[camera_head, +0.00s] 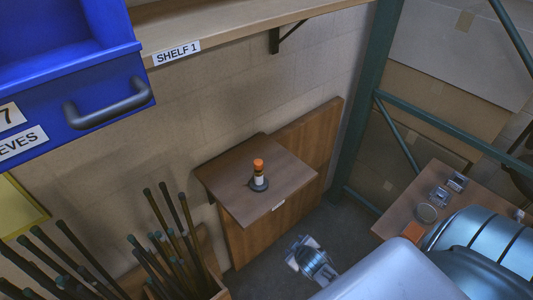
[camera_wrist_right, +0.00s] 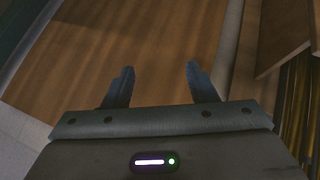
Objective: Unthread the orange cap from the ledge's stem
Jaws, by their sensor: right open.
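The orange cap (camera_head: 258,164) sits on top of a short upright stem (camera_head: 259,180) with a white band and a dark round base. The stem stands on the brown wooden ledge (camera_head: 238,205), fixed in front of a wooden panel. My right gripper (camera_head: 297,253) is low and to the right of the ledge, apart from the cap. In the right wrist view its two fingers (camera_wrist_right: 160,70) are spread with nothing between them, facing a wooden surface. The cap does not show in that view. My left gripper is not in view.
A shelf marked SHELF 1 (camera_head: 200,35) and a blue bin (camera_head: 85,100) are above. Dark rods (camera_head: 165,245) stand in a box left of the ledge. A green rack post (camera_head: 365,110) and a small table (camera_head: 440,180) with parts are to the right.

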